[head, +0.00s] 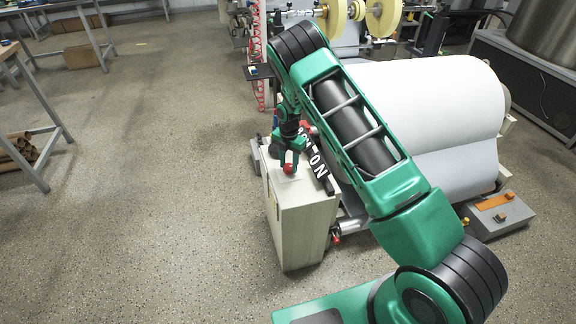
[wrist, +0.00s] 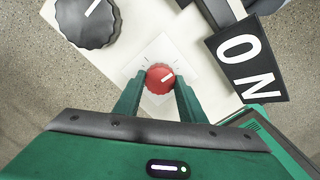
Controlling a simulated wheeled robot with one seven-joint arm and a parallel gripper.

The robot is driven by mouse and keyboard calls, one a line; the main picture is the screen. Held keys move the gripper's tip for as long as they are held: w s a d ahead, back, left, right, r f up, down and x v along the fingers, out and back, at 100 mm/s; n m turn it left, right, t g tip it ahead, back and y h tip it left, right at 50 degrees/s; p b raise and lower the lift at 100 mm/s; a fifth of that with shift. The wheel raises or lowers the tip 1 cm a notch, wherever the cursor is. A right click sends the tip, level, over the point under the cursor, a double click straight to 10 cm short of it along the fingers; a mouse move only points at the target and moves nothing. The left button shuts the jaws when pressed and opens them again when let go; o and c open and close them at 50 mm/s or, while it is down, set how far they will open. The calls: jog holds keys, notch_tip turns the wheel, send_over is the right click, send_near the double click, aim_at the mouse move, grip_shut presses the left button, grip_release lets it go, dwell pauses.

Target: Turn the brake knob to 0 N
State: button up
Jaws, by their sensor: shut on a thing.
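The red brake knob (wrist: 159,78) sits on a white dial plate (wrist: 181,52) with tick marks, on top of a cream cabinet. Its white pointer line points to the upper right in the wrist view. In the head view the red knob (head: 288,169) shows below my gripper (head: 290,160). My gripper also shows in the wrist view (wrist: 158,88), its two green fingers shut on the knob's left and right sides. Any numbers on the dial are too small to read.
A larger black knob (wrist: 88,20) with a white line is on the same cabinet (head: 301,222). A black sign with white letters (wrist: 247,62) stands close to the right of the red knob. A large white paper roll (head: 440,95) is behind my arm. Open floor lies left.

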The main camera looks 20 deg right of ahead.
aim_at(288, 166)
jog(key=shift+w+a+r+n, duration=0.15)
jog(key=shift+w+n, duration=0.15)
jog(key=shift+n, duration=0.2)
jog(key=o, duration=1)
jog(key=shift+o, duration=0.2)
jog(key=shift+s, duration=0.1)
notch_tip(288, 166, up, 11)
jog(key=shift+f, duration=0.2)
